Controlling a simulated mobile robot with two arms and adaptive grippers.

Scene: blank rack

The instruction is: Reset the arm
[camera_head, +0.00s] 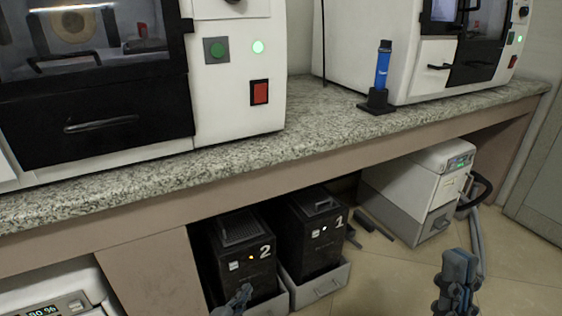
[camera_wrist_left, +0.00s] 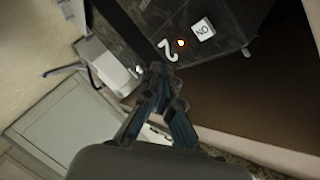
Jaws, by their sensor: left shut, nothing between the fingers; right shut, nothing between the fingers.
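My left gripper (camera_head: 238,298) shows at the bottom of the head view, in front of the black box marked 2 (camera_head: 240,254). It is shut and empty. In the left wrist view the left gripper (camera_wrist_left: 160,82) also shows with its fingers together, and the box marked 2 (camera_wrist_left: 225,40) lies beyond the fingertips; whether they touch cannot be told. My right gripper (camera_head: 459,262) is at the lower right of the head view, upright above the floor, shut and empty.
A black box marked 1 (camera_head: 316,236) stands beside box 2 under the granite counter (camera_head: 330,128). A white-grey machine with a hose (camera_head: 418,190) stands on the floor at right. White machines and a blue bottle on a black stand (camera_head: 383,66) are on the counter. Floor at lower right is open.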

